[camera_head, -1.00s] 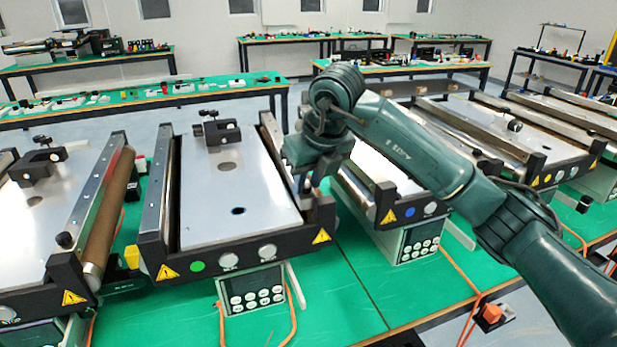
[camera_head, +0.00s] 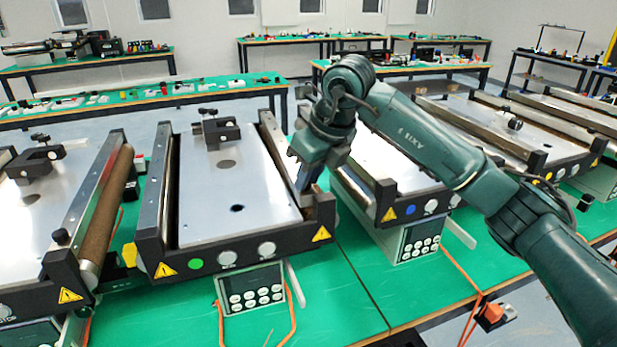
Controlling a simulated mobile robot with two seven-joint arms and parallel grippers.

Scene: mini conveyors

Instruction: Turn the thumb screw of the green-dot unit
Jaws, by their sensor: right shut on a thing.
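The green-dot unit is the mini conveyor (camera_head: 215,250) left of centre, with a green dot (camera_head: 196,263) on its black front bar. My right gripper (camera_head: 306,186) reaches down to its right front corner, at the near end of the metal side rail. It is shut on the thumb screw there, which the fingers hide. My left gripper is not in view.
The blue-dot unit (camera_head: 411,211) stands close on the right, under my right forearm. A yellow-dot unit (camera_head: 549,176) is farther right. A keypad (camera_head: 252,291) sits below the green-dot unit's front. The green table (camera_head: 340,300) is clear in front.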

